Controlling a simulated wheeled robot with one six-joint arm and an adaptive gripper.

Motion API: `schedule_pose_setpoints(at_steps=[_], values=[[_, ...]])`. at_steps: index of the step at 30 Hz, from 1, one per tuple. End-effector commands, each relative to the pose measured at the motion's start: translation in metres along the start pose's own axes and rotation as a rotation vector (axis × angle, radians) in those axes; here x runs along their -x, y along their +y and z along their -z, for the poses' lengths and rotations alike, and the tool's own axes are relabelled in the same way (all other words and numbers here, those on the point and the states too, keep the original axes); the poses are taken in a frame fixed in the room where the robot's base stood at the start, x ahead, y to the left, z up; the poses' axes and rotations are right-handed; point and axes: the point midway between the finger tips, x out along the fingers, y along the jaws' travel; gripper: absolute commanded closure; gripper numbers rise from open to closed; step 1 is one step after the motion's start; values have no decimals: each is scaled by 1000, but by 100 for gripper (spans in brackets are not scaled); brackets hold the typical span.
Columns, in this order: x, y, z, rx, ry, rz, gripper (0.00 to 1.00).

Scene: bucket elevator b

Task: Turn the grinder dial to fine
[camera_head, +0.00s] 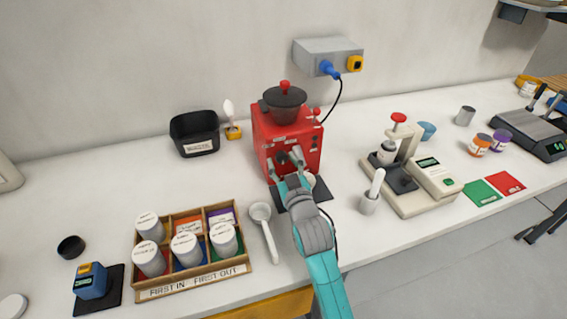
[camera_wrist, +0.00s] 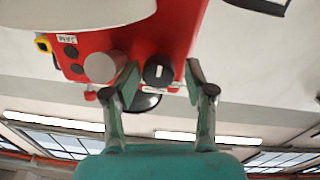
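The red grinder (camera_head: 262,137) stands on the white bench with a dark hopper (camera_head: 284,103) on top. In the wrist view its red front (camera_wrist: 130,41) carries a black round dial (camera_wrist: 158,70) with a white mark and a small white label beside it. The label is too small to read. A grey round knob (camera_wrist: 100,67) sits left of the dial. My gripper (camera_wrist: 160,83) is open, with one finger on each side of the black dial. Contact with the dial cannot be told. In the head view my gripper (camera_head: 286,165) is at the grinder's front and partly hides it.
A wooden rack (camera_head: 191,284) of white-lidded jars and a white scoop (camera_head: 262,213) lie left of my arm. A white mortar with pestle (camera_head: 369,203) and a cream press machine (camera_head: 407,203) stand to the right. A black bin (camera_head: 194,134) is behind left.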

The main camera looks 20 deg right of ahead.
Motion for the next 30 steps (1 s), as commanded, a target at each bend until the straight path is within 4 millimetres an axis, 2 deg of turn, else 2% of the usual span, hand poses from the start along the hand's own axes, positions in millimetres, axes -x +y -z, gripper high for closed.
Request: schedule_pose_setpoints(at_steps=[7, 11, 24, 30], values=[[1, 1, 0, 1, 0, -3, 40], [8, 1, 0, 1, 0, -2, 40], [64, 0, -1, 1, -1, -1, 40], [78, 0, 0, 0, 0, -1, 40]])
